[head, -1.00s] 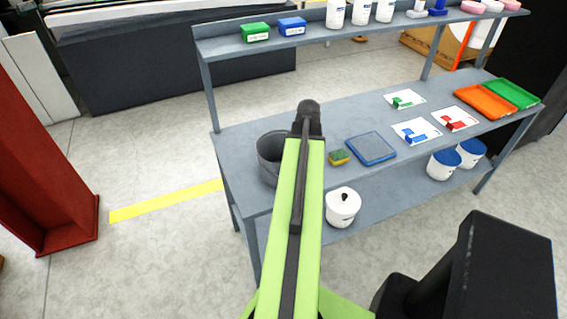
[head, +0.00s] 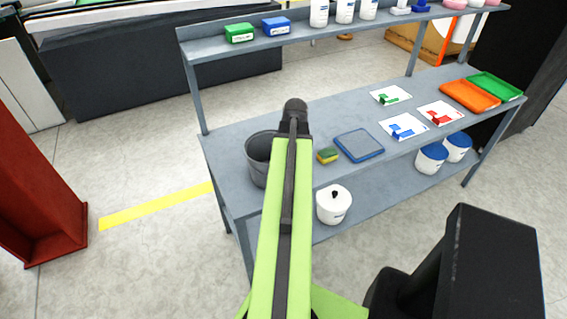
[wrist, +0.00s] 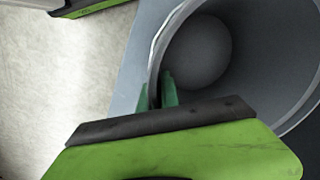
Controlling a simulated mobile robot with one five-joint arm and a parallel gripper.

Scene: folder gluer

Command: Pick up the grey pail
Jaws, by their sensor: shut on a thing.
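The grey pail (head: 257,160) is at the left end of the grey workbench (head: 225,190), partly hidden behind my arm in the head view. It looks upright; whether its base touches the bench top cannot be seen. In the wrist view the open pail (wrist: 265,75) fills the right side, and its dark inside looks empty. My gripper (wrist: 157,92) has its green fingers on either side of the pail's left wall, one inside and one outside, shut on the rim. In the head view the fingers are hidden behind my arm.
A sponge (head: 328,156) and a blue tray (head: 359,145) lie right of the pail. A shelf (head: 340,32) with boxes and bottles runs above the back edge. A white lidded pot (head: 334,204) stands on the lower shelf. Open floor lies left of the bench.

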